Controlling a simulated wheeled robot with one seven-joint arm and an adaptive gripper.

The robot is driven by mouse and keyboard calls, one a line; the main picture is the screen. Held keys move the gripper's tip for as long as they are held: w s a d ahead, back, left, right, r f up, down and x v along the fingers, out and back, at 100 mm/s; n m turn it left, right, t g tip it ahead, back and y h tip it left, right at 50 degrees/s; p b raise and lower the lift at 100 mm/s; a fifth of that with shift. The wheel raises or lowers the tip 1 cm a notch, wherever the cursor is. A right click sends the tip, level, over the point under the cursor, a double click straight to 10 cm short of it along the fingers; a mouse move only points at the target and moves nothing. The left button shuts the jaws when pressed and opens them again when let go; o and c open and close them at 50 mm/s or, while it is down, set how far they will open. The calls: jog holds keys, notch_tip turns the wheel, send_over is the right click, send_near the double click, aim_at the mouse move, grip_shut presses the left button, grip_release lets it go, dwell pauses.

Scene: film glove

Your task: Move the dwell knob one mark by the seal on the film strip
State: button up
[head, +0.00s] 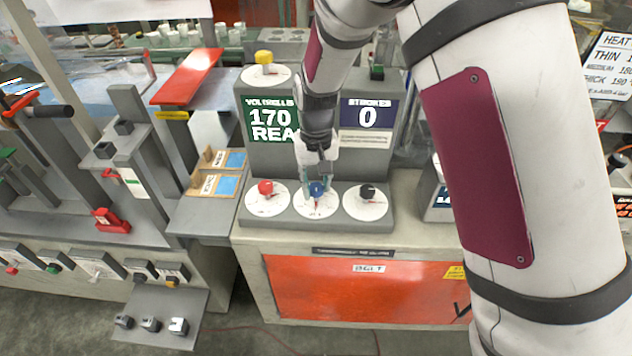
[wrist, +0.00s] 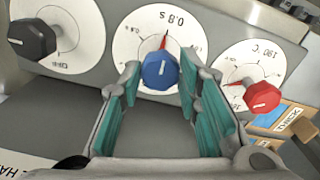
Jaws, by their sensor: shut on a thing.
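The blue knob (head: 317,190) sits on the middle white dial (head: 301,205) of the grey control box. In the wrist view the blue knob (wrist: 159,72) has its red pointer up, close to the 0.8 s label, so this looks like the dwell knob. My gripper (head: 317,181) reaches down over this knob. In the wrist view my gripper (wrist: 160,85) has its teal-padded fingers on either side of the knob, shut on it. A pale sheet (head: 208,132) lies below the red lever plate; I cannot make out a seal on it.
A red knob (head: 265,187) on a °C dial and a black knob (head: 367,192) flank the blue one closely. A yellow knob (head: 263,58) is higher on the box. Display panels reading 170 READY (head: 270,119) and strokes 0 (head: 367,113) stand behind. Swatch cards (head: 229,160) lie left.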

aim_at(316, 186)
jog(key=shift+m, duration=0.3)
jog(key=o, duration=1.1)
jog(key=shift+o, duration=0.2)
jog(key=shift+r, duration=0.1)
notch_tip(316, 186, up, 12)
